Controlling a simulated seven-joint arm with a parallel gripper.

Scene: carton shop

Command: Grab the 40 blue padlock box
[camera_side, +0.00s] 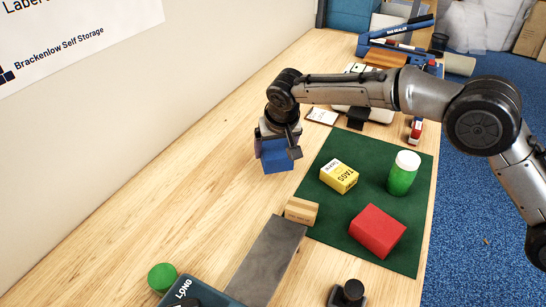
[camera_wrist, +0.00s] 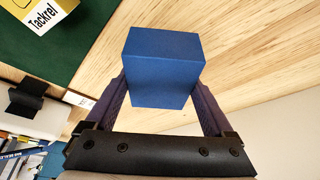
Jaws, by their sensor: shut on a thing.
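A blue box (camera_side: 277,161) is between the fingers of my gripper (camera_side: 275,150), to the left of the green mat in the side view. In the wrist view the blue box (camera_wrist: 163,65) fills the gap between both fingers of my gripper (camera_wrist: 163,100), which is shut on it. No lettering shows on its visible faces. Whether it touches the table or hangs just above it, I cannot tell.
A green mat (camera_side: 322,221) holds a yellow box (camera_side: 339,176), a red block (camera_side: 377,231) and a green bottle with a white cap (camera_side: 403,173). A wooden block (camera_side: 301,211) and a grey strip (camera_side: 268,258) lie nearer the front. The table left of my gripper is clear.

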